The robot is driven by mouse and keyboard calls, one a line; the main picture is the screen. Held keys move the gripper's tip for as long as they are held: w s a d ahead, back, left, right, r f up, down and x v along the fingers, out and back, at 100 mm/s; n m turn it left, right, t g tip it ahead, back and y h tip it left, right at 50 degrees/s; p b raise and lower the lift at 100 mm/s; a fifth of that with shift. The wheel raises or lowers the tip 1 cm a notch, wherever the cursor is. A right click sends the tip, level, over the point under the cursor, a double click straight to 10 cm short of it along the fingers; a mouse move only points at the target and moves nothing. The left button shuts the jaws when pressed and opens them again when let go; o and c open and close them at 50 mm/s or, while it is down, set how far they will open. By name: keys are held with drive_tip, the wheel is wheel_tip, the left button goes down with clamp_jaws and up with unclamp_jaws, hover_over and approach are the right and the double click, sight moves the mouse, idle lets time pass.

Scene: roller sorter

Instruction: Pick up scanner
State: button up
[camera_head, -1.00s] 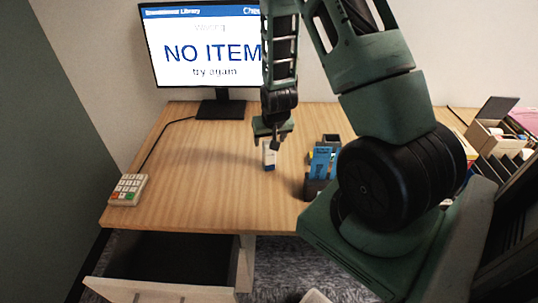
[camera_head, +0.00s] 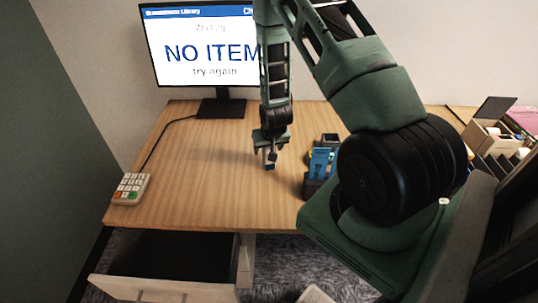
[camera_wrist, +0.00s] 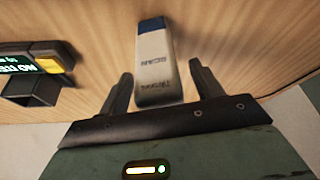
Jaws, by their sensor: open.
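The scanner (camera_wrist: 155,62) is a white block with a dark blue end, lettered with "SCAN" in the wrist view. It is over the wooden desk, and its near end lies between the two fingers of my gripper (camera_wrist: 160,88). The gripper is open, with a visible gap between each finger and the scanner. In the head view my gripper (camera_head: 269,157) points down over the middle of the desk, and I cannot clearly make out the scanner behind it.
A blue item (camera_head: 320,163) in a dark holder stands right of my gripper. A monitor (camera_head: 203,50) reads "NO ITEM try again". A keypad (camera_head: 130,188) sits at the desk's left front, above an open drawer (camera_head: 165,289).

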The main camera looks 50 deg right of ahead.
drive_tip(key=c, duration=1.1)
drive_tip(key=shift+c, duration=0.2)
drive_tip(key=shift+r, duration=0.15)
